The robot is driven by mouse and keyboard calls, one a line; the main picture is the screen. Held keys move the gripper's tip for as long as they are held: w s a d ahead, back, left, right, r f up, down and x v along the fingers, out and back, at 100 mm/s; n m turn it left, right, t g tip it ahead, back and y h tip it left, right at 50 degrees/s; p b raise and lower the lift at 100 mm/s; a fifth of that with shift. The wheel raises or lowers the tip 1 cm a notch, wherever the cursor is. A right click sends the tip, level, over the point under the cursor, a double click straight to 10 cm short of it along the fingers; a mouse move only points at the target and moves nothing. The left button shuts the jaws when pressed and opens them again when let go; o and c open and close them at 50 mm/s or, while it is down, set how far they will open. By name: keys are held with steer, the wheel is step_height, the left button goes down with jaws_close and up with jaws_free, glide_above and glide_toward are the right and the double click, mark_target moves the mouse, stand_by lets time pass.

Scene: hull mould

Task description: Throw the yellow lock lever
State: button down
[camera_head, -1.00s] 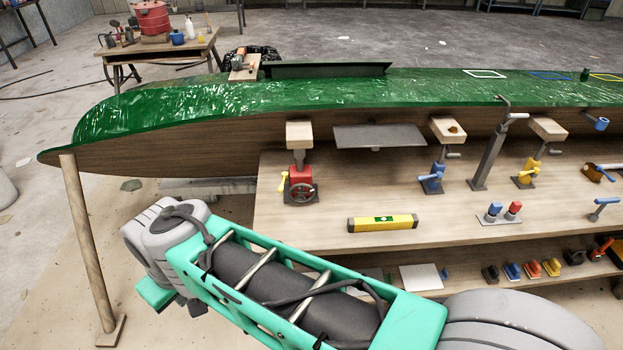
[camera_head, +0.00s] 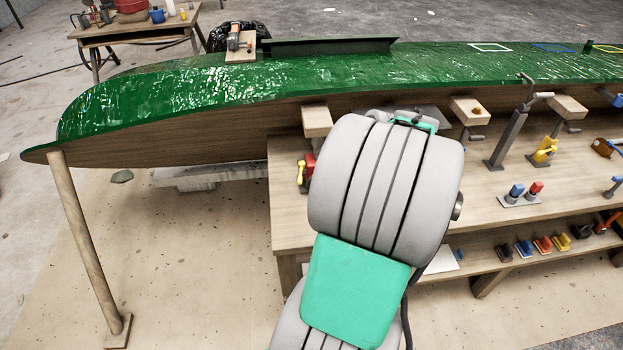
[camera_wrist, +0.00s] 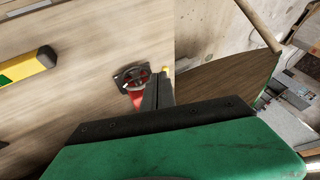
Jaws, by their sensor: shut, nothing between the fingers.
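The yellow lock lever (camera_head: 300,172) sticks up at the left side of the red screw jack (camera_head: 310,161), near the left end of the bench. My arm covers most of the jack in the head view. In the wrist view the red jack (camera_wrist: 136,100) stands with its handwheel left of my fingers. A small yellow tip of the lever (camera_wrist: 166,69) shows just beyond the fingertips; I cannot tell whether they touch. My gripper (camera_wrist: 161,78) is shut and empty. In the head view it is hidden behind my arm.
The green hull (camera_head: 200,90) overhangs the bench (camera_head: 285,230), with a wooden pad (camera_head: 316,118) beneath it above the jack. A yellow spirit level (camera_wrist: 30,70) lies on the bench. A wooden prop (camera_head: 85,240) supports the hull's left end. Floor left of the bench is open.

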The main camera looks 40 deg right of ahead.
mark_target(301, 173)
steer(key=s+d+m+t, duration=0.1)
steer(key=s+d, duration=0.2)
steer(key=d, duration=0.2)
steer(key=w+a+f+p, duration=0.1)
steer(key=w+a+f, duration=0.2)
steer(key=w+f, duration=0.4)
steer(key=shift+w+a+f, duration=0.15)
steer(key=shift+w+f, duration=0.05)
steer(key=shift+w, duration=0.9)
steer(key=shift+h, duration=0.3)
